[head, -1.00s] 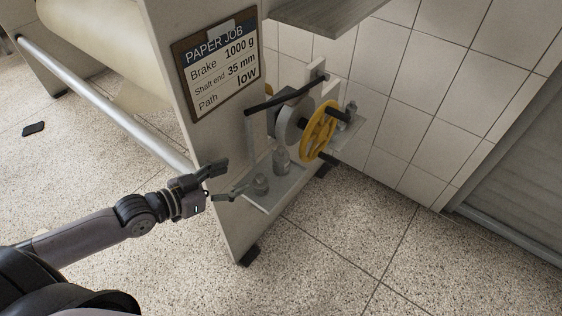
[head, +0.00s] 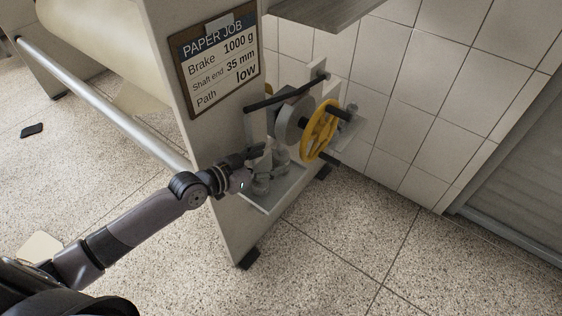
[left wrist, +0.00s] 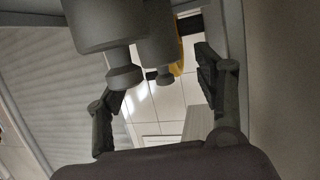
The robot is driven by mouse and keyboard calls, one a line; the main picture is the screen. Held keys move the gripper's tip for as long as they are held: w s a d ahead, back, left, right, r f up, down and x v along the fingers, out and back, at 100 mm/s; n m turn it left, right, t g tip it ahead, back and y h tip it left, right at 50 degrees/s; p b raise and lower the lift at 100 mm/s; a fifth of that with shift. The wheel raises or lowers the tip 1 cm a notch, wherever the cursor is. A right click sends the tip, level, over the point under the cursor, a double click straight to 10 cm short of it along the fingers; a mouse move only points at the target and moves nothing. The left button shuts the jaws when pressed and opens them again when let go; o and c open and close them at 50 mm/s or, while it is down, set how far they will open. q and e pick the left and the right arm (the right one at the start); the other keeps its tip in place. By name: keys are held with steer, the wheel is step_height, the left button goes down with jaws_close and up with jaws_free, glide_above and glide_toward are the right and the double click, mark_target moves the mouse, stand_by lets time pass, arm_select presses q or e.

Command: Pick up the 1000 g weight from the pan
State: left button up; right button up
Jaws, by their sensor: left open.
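Two grey metal weights with knobs stand on the low grey tray (head: 288,190) on the side of the machine. The nearer weight (head: 261,186) is partly behind my left gripper (head: 257,165); the other weight (head: 281,156) stands just behind it. I cannot read any marking, so I cannot tell which is the 1000 g one. In the left wrist view, the picture is upside down: a large weight (left wrist: 100,24) and a second weight (left wrist: 158,38) hang from the top edge. The open left fingers (left wrist: 160,80) spread on either side of their knobs, holding nothing.
A yellow handwheel (head: 319,130), a grey disc and a dark lever (head: 288,97) sit above and behind the tray. A job card (head: 221,62) reads Brake 1000 g. The machine's side panel (head: 232,215) is close to my left arm. Open floor lies in front.

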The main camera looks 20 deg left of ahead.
mark_target(279, 154)
arm_select(q)
steer(key=x, duration=0.5)
steer(key=shift+w+r+b, duration=0.15)
steer(key=shift+r+b, duration=0.1)
steer(key=shift+b, duration=0.05)
arm_select(e)
steer(key=shift+w+r, duration=0.25)
steer(key=shift+r, duration=0.3)
steer(key=shift+w+r, duration=0.2)
steer(key=shift+r, duration=0.3)
arm_select(q)
steer(key=shift+c, duration=0.3)
jaws_close()
